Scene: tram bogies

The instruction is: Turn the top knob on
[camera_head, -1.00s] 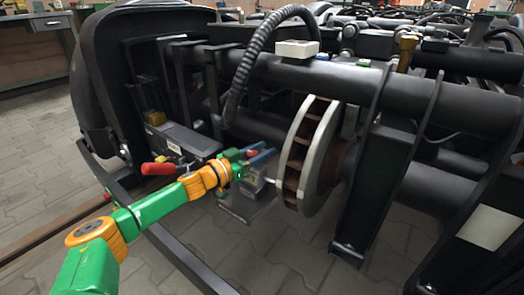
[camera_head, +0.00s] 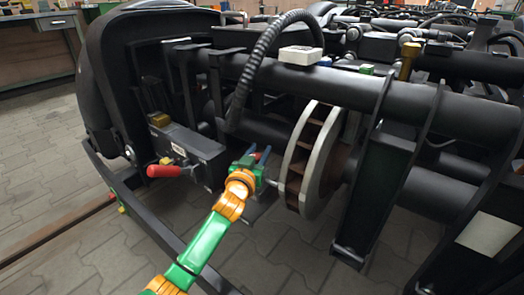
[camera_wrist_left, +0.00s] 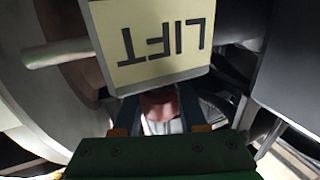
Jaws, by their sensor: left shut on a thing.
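My left gripper (camera_head: 258,156) reaches in beside the brake disc (camera_head: 300,165), with its blue fingers pointing away from me. In the left wrist view, my left gripper (camera_wrist_left: 160,110) is shut on a reddish knob (camera_wrist_left: 158,103) just below a cream plate (camera_wrist_left: 150,45) with upside-down "LIFT" lettering. Only part of the knob shows between the fingers. The head view does not show the knob clearly, since the gripper covers that spot. My right gripper is not in view.
A dark box (camera_head: 195,150) with a red handle (camera_head: 165,171) stands left of the gripper. A black hose (camera_head: 255,65) arches above. The brake disc stands close on the right. The tiled floor (camera_head: 60,165) at the left is open.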

